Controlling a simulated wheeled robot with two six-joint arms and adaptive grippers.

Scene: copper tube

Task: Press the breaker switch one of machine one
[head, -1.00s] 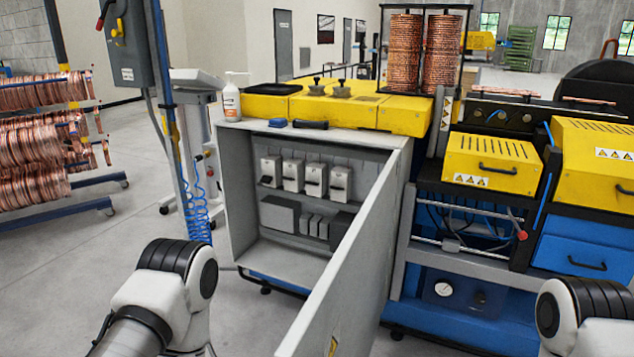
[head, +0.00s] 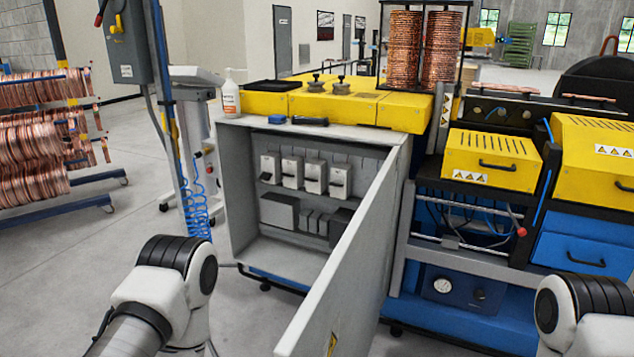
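An open grey electrical cabinet (head: 240,195) stands in front of me, under the yellow machine top (head: 352,106). Several white breaker switches sit in a row on its upper shelf; the leftmost breaker (head: 270,168) is at the left end. Dark levers show on their fronts, but their positions are too small to tell. The cabinet door (head: 350,255) stands open toward me on the right. My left arm shows at the lower left and my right arm at the lower right edge. Neither gripper shows, and no part of my arms touches the cabinet.
A grey post with blue coiled hose (head: 195,200) stands left of the cabinet. Dark boxes (head: 279,211) sit on the lower shelf. A white bottle (head: 231,98) stands on the cabinet top. Another blue and yellow machine (head: 493,161) is on the right.

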